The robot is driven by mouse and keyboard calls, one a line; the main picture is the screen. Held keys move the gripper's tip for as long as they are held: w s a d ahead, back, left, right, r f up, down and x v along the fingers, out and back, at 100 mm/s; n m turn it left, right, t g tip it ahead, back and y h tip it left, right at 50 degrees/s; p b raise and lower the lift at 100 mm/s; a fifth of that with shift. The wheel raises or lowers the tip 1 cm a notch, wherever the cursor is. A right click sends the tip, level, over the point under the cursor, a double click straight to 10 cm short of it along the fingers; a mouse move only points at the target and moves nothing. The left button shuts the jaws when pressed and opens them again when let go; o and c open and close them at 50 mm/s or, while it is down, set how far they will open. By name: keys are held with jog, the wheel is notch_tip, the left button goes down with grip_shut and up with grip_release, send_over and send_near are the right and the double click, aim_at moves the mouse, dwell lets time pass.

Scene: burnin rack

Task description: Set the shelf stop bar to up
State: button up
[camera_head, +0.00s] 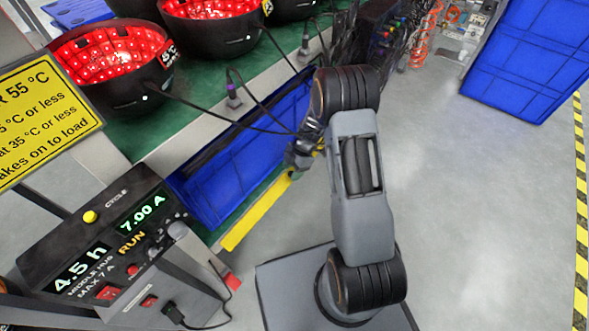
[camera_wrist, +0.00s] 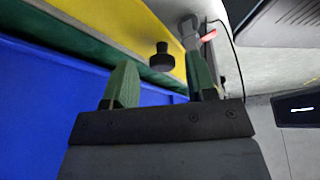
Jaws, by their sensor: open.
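The yellow shelf stop bar (camera_head: 255,213) runs along the front edge of the lower shelf in the head view, beside the blue crate. In the wrist view the yellow bar (camera_wrist: 120,25) crosses the top, with a black knob (camera_wrist: 162,58) standing out from it. My gripper (camera_wrist: 162,82) is open, its green fingers either side of the knob in this view; I see no contact. In the head view my gripper (camera_head: 304,158) is by the far end of the bar, partly hidden by my arm.
A blue crate (camera_head: 215,178) lies on the lower shelf behind the bar. A control box (camera_head: 115,245) with lit readouts stands at left. Bowls with red lights (camera_head: 108,70) are above on the green shelf, with cables hanging down. Grey floor (camera_head: 470,220) is clear at right.

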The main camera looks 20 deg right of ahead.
jog(key=c, duration=0.9)
jog(key=shift+w+a+r+p, duration=0.15)
jog(key=shift+r+p, duration=0.15)
jog(key=shift+p, duration=0.15)
jog(key=shift+w+a+r+g+h+p, duration=0.1)
jog(key=shift+w+g+h+p, duration=0.15)
jog(key=shift+g+p, duration=0.25)
jog(key=shift+h, duration=0.25)
jog(key=o, duration=0.9)
jog(key=shift+s, duration=0.1)
jog(key=p+v, duration=0.3)
jog(key=v, duration=1)
jog(key=shift+d+r+p, duration=0.2)
jog(key=shift+d+p, duration=0.05)
jog(key=shift+p, duration=0.15)
jog(key=shift+c, duration=0.2)
